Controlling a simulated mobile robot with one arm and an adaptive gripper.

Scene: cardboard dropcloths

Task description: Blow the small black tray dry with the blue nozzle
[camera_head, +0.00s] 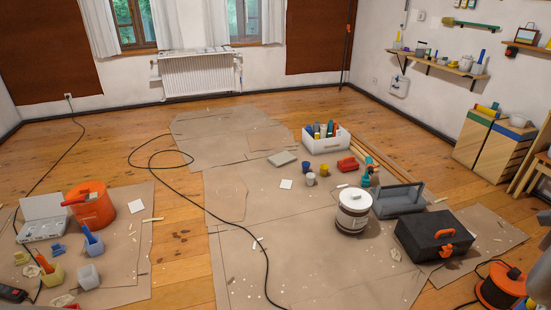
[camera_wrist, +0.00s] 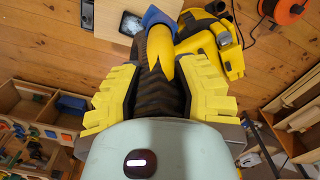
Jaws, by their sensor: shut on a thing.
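In the wrist view my gripper (camera_wrist: 158,92) has its yellow stepped finger pads closed on either side of a black ribbed piece (camera_wrist: 174,82). A yellow curved part lies over the held piece, and the blue nozzle (camera_wrist: 158,15) shows beyond it. The small black tray (camera_wrist: 131,22) appears to be the dark square with pale wet-looking spots on the light board (camera_wrist: 110,30), left of the nozzle and apart from it. My gripper hides much of the held piece. Neither my gripper nor the nozzle is identifiable in the head view.
A yellow machine (camera_wrist: 215,48) stands right of the nozzle, near an orange cable reel (camera_wrist: 288,8). Open wooden compartments (camera_wrist: 35,125) lie at lower left. In the head view, a black toolbox (camera_head: 435,235) and white bucket (camera_head: 353,212) stand on cardboard; a black cable (camera_head: 205,207) crosses the floor.

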